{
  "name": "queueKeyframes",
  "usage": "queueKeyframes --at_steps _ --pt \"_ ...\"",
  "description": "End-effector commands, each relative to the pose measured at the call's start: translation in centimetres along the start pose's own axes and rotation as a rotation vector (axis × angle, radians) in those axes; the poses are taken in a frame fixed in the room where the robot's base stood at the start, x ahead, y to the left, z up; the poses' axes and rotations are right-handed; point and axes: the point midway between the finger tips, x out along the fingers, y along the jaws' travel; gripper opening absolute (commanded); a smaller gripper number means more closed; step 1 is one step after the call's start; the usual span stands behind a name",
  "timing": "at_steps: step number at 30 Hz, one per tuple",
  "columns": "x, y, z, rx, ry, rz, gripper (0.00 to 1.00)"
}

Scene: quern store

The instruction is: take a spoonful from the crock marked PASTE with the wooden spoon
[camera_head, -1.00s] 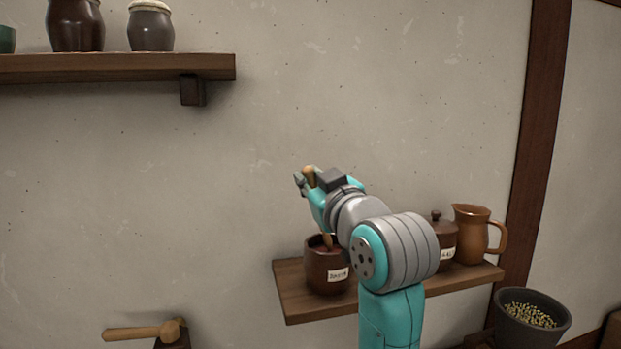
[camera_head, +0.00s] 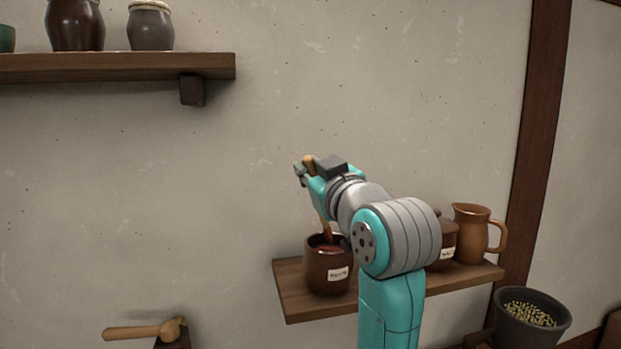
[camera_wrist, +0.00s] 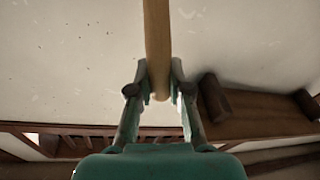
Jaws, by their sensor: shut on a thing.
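My gripper (camera_head: 306,172) is shut on the handle of the wooden spoon (camera_head: 323,228), above and slightly left of the front crock. The spoon hangs down steeply, and its lower part looks dark red. Its bowl end is at the crock's mouth; I cannot tell whether it carries a load. The brown crock (camera_head: 320,277) stands upright at the left of the low shelf, with dark red stuff inside and a white label too blurred to read. In the wrist view the handle (camera_wrist: 157,45) lies between the two fingers (camera_wrist: 158,90).
The low shelf (camera_head: 300,305) also holds a lidded, labelled crock (camera_head: 447,243), partly behind my arm, and a brown jug (camera_head: 473,232). A grey pot of grain (camera_head: 530,318) is at lower right. A mallet (camera_head: 145,331) is at lower left. An upper shelf (camera_head: 120,67) holds jars.

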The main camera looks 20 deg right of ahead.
Motion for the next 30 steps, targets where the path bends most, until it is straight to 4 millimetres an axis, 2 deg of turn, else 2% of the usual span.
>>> queueKeyframes --at_steps 21,30 --pt "0.6 1.5 -4.6 0.000 0.002 0.000 0.00" --pt "0.7 1.6 -4.9 0.000 0.001 0.000 0.00"
